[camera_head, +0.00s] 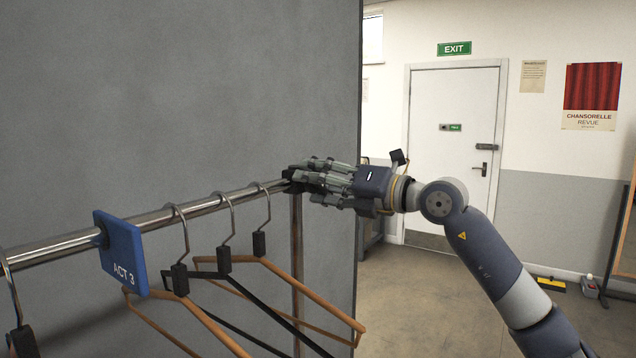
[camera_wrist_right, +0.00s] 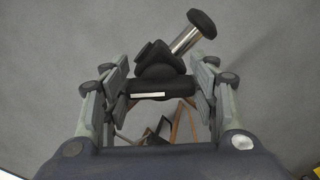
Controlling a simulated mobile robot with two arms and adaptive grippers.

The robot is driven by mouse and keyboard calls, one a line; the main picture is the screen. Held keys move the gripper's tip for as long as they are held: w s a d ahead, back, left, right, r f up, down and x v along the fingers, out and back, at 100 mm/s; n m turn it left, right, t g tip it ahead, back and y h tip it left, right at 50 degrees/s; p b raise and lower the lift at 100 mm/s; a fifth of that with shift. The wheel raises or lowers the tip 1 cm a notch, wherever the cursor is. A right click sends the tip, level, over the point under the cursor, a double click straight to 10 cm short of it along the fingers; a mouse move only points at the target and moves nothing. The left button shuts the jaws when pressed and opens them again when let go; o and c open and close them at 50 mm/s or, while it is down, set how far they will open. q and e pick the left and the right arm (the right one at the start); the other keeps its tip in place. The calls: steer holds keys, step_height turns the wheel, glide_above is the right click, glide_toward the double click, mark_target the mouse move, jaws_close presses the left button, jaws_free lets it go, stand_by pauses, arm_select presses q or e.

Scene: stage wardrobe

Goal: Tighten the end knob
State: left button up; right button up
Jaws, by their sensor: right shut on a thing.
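The chrome rail (camera_head: 150,220) runs from the left edge up to the end fitting. My right gripper (camera_head: 296,180) is at that end, its fingers around the dark end knob, which they mostly hide in the head view. In the right wrist view the black end knob (camera_wrist_right: 160,84), with a white mark on it, sits between the two fingers of my gripper (camera_wrist_right: 160,90), which is shut on it. Behind it are a black fitting (camera_wrist_right: 158,58) and a short chrome tube (camera_wrist_right: 187,40) with a black cap (camera_wrist_right: 202,22). My left gripper is not in view.
Several hangers (camera_head: 310,273) hang from the rail, with a blue ACT 3 tag (camera_head: 120,253) among them. A brown upright post (camera_head: 297,240) stands below the rail's end. A grey panel (camera_head: 200,100) is close behind. Open floor (camera_head: 420,310) lies to the right.

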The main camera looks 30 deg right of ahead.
mark_target(324, 186)
steer(key=m, duration=0.4)
steer(key=shift+d+m, duration=0.1)
steer(key=shift+m, duration=0.3)
steer(key=shift+f+m+p, duration=0.1)
steer(key=shift+m+p, duration=0.2)
steer(key=shift+m, duration=1.9)
steer(key=o, duration=1.1)
steer(key=shift+f, duration=0.1)
steer(key=shift+v, duration=5.95)
